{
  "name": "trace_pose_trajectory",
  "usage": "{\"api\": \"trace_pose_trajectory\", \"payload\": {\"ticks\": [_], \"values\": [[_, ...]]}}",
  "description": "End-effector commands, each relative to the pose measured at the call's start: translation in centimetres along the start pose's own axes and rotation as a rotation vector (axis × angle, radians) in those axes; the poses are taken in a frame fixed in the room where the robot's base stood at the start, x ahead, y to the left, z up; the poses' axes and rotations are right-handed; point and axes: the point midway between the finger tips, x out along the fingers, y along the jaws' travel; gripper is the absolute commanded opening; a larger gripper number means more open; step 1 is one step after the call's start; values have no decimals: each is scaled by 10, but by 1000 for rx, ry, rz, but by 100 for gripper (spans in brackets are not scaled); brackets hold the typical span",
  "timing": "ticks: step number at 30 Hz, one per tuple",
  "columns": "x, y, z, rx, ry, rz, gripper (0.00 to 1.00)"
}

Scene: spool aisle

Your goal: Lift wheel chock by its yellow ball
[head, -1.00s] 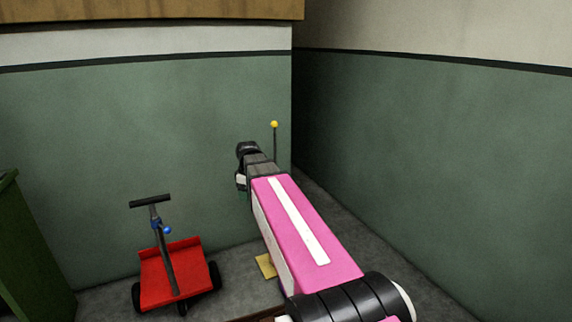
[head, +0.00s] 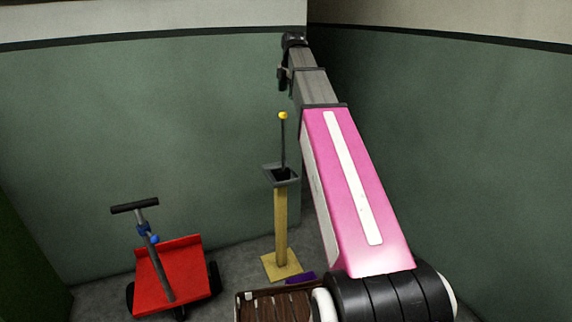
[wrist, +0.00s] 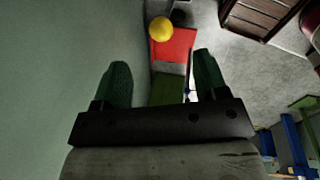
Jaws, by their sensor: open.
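The yellow ball (head: 283,115) tops a thin dark upright rod. The rod rises from a grey tray (head: 269,172) on a yellow post. The wheel chock at the rod's foot is only a dark shape inside the tray, mostly hidden by its rim.
A red cart (head: 176,280) with a T-handle stands left of the post. A brown slatted crate (head: 275,306) and a purple item (head: 300,278) lie on the floor nearby. Green walls meet in a corner close behind the post. A dark green cabinet (head: 20,245) stands far left.

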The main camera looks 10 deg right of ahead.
Motion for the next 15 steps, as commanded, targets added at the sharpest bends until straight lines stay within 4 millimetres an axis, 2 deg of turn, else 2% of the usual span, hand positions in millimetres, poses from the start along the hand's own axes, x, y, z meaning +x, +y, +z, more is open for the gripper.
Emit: {"api": "trace_pose_trajectory", "payload": {"ticks": [12, 15], "values": [[50, -1, -1, 2, 0, -1, 67], [55, 0, -2, 2, 0, 0, 67]]}}
